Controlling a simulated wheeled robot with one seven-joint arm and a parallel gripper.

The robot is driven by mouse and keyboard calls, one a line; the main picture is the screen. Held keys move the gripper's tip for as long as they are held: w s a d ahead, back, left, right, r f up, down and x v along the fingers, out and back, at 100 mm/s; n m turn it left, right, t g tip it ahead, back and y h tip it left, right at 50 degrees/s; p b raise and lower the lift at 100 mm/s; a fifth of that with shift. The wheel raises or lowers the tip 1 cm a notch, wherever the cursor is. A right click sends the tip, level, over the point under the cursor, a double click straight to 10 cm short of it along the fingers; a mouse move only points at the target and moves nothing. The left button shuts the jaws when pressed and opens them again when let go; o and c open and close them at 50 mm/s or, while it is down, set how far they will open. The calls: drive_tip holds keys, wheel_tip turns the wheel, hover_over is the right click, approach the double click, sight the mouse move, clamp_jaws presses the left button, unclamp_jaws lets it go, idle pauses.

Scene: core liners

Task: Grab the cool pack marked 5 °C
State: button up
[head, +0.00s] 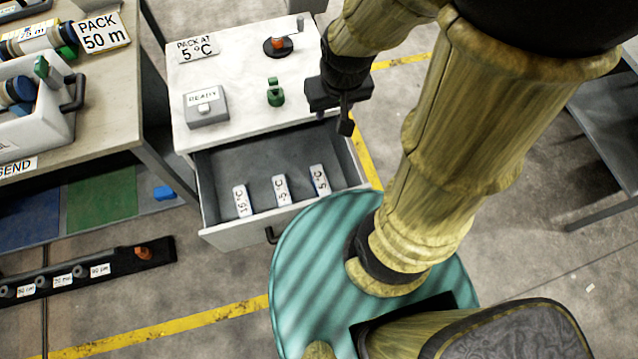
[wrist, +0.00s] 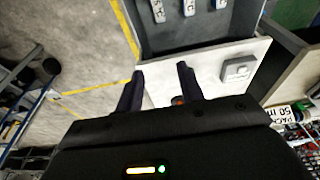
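The cool pack marked 5 °C (head: 320,181) stands at the right of a row of three in the open grey drawer (head: 232,165). The middle pack (head: 281,190) seems to read -5 °C, and the left one (head: 242,201) 15 °C. In the wrist view, the row shows at the top edge, partly cut off, with the 5 °C pack (wrist: 158,10) at its left. My gripper (head: 346,122) is above the drawer's back right corner, behind and apart from the packs. In the wrist view my gripper (wrist: 161,72) has its fingers apart with nothing between them.
The white cabinet top (head: 230,80) holds a "PACK AT 5 °C" sign (head: 197,46), a grey READY box (head: 206,106), a green object (head: 275,92) and a red-and-black device (head: 281,44). A bench (head: 120,100) stands at the left. The drawer walls surround the packs.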

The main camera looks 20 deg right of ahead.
drive_tip(key=o, duration=0.4)
drive_tip(key=shift+f, duration=0.15)
drive_tip(key=shift+c, duration=0.2)
drive_tip(key=shift+o, duration=1.4)
drive_tip(key=w+f+g+b, duration=0.1)
drive_tip(key=w+f+b, duration=0.2)
drive_tip(key=f+b, duration=0.2)
drive_tip(key=w+f+g+b, duration=0.1)
drive_tip(key=w+f+b, duration=0.2)
drive_tip(key=f+b, duration=0.3)
wheel_tip(320, 180, down, 5)
drive_tip(key=shift+w+r+g, duration=0.2)
drive_tip(key=shift+w+g, duration=0.2)
drive_tip(key=g+b, duration=0.3)
drive_tip(key=b, duration=0.8)
hover_over(321, 178)
drive_tip(key=w, duration=0.5)
wheel_tip(321, 178, down, 20)
drive_tip(key=f, duration=0.1)
drive_tip(key=shift+s+a+r, duration=0.1)
drive_tip(key=shift+s+r, duration=0.15)
drive_tip(key=shift+r, duration=0.05)
drive_tip(key=b+x, duration=0.2)
drive_tip(key=x, duration=1)
drive_tip(key=shift+s, duration=0.15)
